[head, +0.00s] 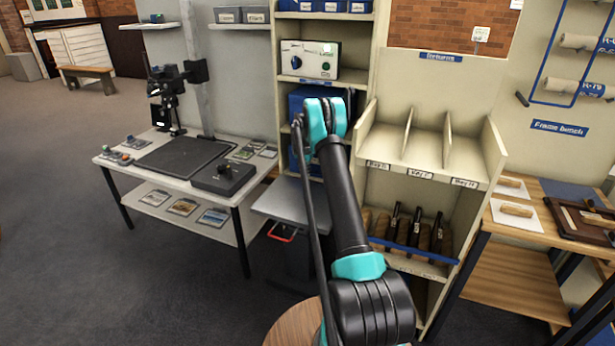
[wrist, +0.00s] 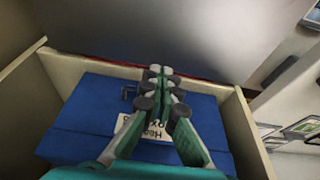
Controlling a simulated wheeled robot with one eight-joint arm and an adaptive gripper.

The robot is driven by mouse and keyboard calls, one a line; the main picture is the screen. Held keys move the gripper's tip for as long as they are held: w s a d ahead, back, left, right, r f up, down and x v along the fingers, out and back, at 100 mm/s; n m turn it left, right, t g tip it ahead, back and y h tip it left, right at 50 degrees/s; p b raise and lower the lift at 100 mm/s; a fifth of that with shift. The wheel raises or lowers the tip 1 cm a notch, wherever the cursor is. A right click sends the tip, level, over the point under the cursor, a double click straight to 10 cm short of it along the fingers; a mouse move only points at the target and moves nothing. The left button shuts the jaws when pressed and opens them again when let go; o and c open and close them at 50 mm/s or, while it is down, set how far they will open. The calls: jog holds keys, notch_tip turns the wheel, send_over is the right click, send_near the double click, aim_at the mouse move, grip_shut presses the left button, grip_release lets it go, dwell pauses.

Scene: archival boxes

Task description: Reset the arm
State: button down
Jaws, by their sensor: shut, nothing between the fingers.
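My gripper (wrist: 162,82) shows in the wrist view with its green fingers together and nothing between them. It is over a blue box (wrist: 85,115) that sits in a cream shelf compartment. A white label (wrist: 128,124) on the box is partly covered by the fingers. I cannot tell whether the fingertips touch the box. In the head view my arm (head: 345,200) reaches up and forward to the cream shelf unit (head: 282,95), and my gripper is hidden behind the arm. Part of a blue box (head: 300,102) shows beside the arm there.
A grey shelf or tray (head: 285,200) juts out below the blue boxes. The Returns bay unit (head: 430,135) is close on the right, and a work table (head: 185,160) stands on the left. Open floor lies at front left.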

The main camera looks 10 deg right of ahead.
jog(key=s+a+r+n, duration=0.2)
jog(key=s+a+r, duration=0.2)
jog(key=s+r, duration=1.15)
jog(key=s+a+r+n+y, duration=0.15)
jog(key=s+r, duration=0.35)
jog(key=s, duration=0.7)
jog(key=s+a+f+n, duration=0.2)
jog(key=s, duration=1.4)
jog(key=s+a+f+n+t, duration=0.1)
jog(key=s+a+f, duration=0.1)
jog(key=s, duration=1.4)
jog(key=shift+s+f+n, duration=0.2)
jog(key=shift+f+n, duration=0.15)
jog(key=shift+f, duration=0.4)
